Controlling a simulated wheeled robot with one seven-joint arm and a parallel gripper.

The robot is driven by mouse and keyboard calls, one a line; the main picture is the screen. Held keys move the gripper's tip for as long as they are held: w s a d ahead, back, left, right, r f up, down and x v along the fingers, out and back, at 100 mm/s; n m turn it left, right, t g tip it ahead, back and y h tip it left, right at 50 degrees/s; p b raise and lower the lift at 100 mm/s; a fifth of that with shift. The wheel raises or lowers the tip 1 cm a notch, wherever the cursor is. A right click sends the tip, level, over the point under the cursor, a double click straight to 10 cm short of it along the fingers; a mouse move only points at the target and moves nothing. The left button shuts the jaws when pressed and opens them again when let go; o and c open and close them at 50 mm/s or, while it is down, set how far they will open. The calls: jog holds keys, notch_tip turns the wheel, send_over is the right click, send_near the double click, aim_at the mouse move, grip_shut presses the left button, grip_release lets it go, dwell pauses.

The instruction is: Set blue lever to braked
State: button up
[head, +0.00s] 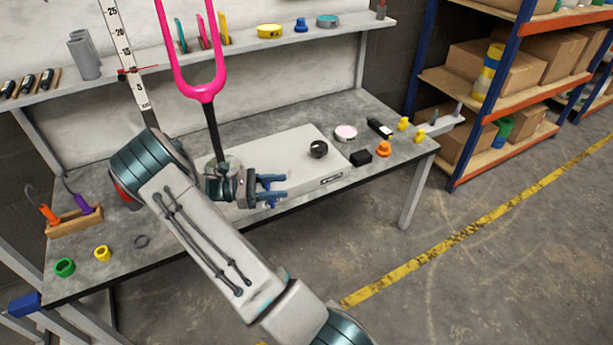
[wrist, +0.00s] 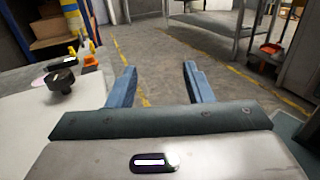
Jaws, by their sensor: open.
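My gripper (head: 280,188) is open and empty above the front part of the workbench. Its two blue fingers are spread in the wrist view (wrist: 158,84), with only floor seen between them. No lever with a braked mark can be made out in either view. A blue block (head: 25,304) shows at the lower left of the head view, beside the bench's left front corner, far from my gripper. I cannot tell whether it is the blue lever.
The grey workbench (head: 120,270) carries a pale flat case (head: 295,150) with a black knob (head: 318,149). A pink fork (head: 207,93) stands behind my gripper. Orange and yellow pieces sit at the right. Shelving (head: 460,85) stands at the right; the floor (head: 440,260) before it is clear.

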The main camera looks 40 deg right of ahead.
jog(key=s+d+r+p, duration=0.1)
jog(key=s+d+r, duration=0.4)
jog(key=s+d, duration=0.1)
jog(key=shift+s+r, duration=0.4)
jog(key=shift+s, duration=0.5)
